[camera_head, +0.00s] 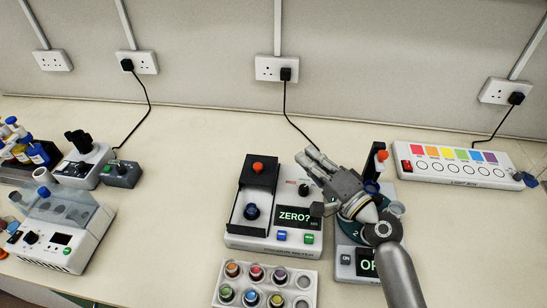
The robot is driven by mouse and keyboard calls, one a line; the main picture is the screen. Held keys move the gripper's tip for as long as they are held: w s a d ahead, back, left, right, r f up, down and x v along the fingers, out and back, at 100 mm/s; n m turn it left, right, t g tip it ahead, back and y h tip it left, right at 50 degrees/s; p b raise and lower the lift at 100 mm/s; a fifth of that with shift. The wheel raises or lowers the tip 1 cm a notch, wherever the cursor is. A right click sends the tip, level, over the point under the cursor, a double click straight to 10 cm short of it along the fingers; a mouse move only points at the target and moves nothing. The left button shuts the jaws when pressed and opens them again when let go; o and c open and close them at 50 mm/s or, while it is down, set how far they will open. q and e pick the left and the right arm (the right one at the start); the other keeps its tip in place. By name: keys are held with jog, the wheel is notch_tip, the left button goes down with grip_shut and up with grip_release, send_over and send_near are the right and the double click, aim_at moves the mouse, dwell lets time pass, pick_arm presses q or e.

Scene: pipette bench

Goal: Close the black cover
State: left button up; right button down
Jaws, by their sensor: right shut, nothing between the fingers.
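The colour meter (262,240) stands at the middle of the bench, its screen reading "ZERO?". The black cover (259,174), with an orange knob (258,168) on top, sits at the back left of the meter. In front of it the white well area is uncovered, and a dark blue round piece (252,211) shows there. My right gripper (312,160) is shut and empty, to the right of the cover and above the meter's back right. It looks apart from the cover. My left gripper is not in view.
A second device (345,263) with a partly hidden screen stands under my right arm. A tray of coloured vials (266,284) lies in front of the meter. A lamp box (457,165) is at right, lab devices (62,228) at left. Bench is clear left of the meter.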

aim_at(274, 168)
jog(key=shift+f+b, duration=0.35)
jog(key=shift+f, duration=0.3)
jog(key=shift+s+f+b, duration=0.1)
jog(key=shift+f+b, duration=0.15)
jog(key=shift+b, duration=0.1)
jog(key=f+b, duration=0.3)
jog(key=shift+w+f+b, duration=0.2)
jog(key=shift+f+b, duration=0.55)
jog(key=shift+w+a+r, duration=0.15)
jog(key=shift+w+a, duration=0.05)
jog(key=shift+w, duration=0.05)
jog(key=p+x, duration=0.1)
jog(key=x, duration=0.8)
jog(key=shift+w+a, duration=0.1)
jog(key=shift+w, duration=0.1)
jog(key=shift+s+a+f+p, duration=0.2)
jog(key=shift+s+a, duration=0.25)
jog(key=shift+s, duration=0.15)
jog(key=shift+s+a+f+p, duration=0.2)
jog(key=shift+s+a, duration=0.25)
jog(key=shift+s, duration=0.15)
jog(key=shift+s+a, duration=0.25)
jog(key=shift+s, duration=0.2)
jog(key=shift+w+f, duration=0.1)
jog(key=shift+f, duration=0.05)
